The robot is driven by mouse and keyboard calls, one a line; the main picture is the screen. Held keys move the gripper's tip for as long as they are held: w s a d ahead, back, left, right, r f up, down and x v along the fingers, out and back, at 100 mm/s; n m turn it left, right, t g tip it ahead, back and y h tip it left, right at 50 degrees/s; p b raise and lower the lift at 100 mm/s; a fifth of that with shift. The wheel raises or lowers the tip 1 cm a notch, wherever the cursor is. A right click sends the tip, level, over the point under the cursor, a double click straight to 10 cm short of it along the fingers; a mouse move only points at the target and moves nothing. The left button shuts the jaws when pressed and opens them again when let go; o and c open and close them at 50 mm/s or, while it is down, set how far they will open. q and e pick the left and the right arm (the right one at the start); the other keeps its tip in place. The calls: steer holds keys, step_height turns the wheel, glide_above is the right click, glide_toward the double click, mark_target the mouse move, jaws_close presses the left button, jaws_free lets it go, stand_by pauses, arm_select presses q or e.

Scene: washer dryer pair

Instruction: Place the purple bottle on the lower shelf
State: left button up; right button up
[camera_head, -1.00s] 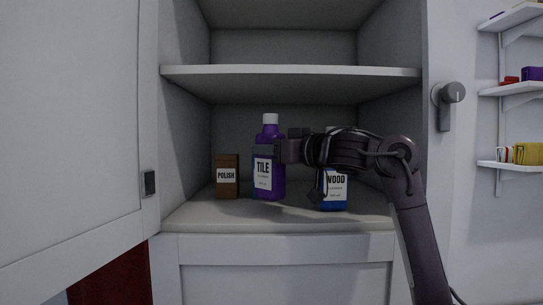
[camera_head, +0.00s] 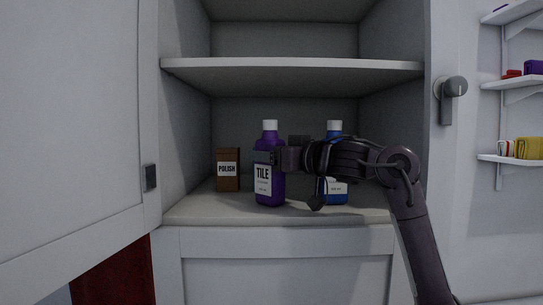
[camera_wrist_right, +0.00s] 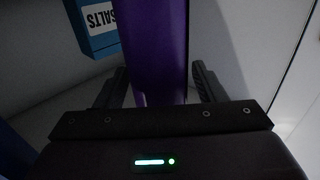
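The purple bottle (camera_head: 269,178) has a white cap and a TILE label. It is upright over the lower shelf (camera_head: 200,210), its base at or very close to the surface; I cannot tell if it touches. My right gripper (camera_head: 276,157) comes in from the right and is shut on the bottle's upper body. In the right wrist view the purple bottle (camera_wrist_right: 157,45) stands between the two fingers, with at most a thin gap on the right. My left gripper is not in view.
A brown POLISH box (camera_head: 228,170) stands left of the bottle. A blue bottle (camera_head: 335,190) stands to the right, partly behind my right arm. A blue SALTS box (camera_wrist_right: 98,25) shows in the wrist view. The upper shelf (camera_head: 290,64) is empty; an open door (camera_head: 75,130) is at left.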

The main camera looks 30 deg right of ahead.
steer(key=shift+r, duration=0.1)
steer(key=b+v, duration=0.5)
steer(key=v, duration=0.7)
steer(key=shift+b, duration=0.35)
